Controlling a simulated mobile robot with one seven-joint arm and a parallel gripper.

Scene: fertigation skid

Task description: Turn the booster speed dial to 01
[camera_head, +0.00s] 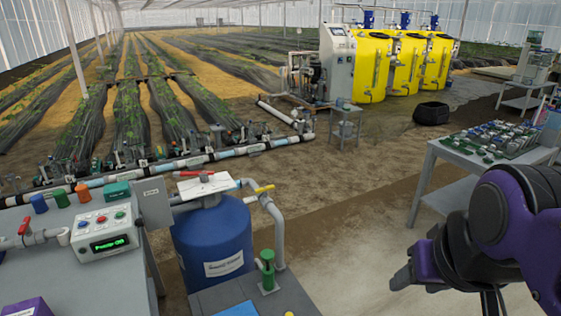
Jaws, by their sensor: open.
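A light grey control box (104,232) sits on the grey bench at the left. It has several small coloured knobs or buttons along its top and a lit green display (109,243) on its front. The display seems to read "Power" followed by characters too small to read surely. I cannot tell which part, if any, is the booster speed dial. My gripper (408,277), on a dark purple arm, is open at the lower right, far to the right of the box and touching nothing I can see.
A blue tank (212,245) with pipes and a yellow-handled valve stands between the box and my gripper. A green-handled valve (267,268) rises from the bench at front. A red-handled valve (27,228) is left of the box. A cluttered table (440,150) stands at right.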

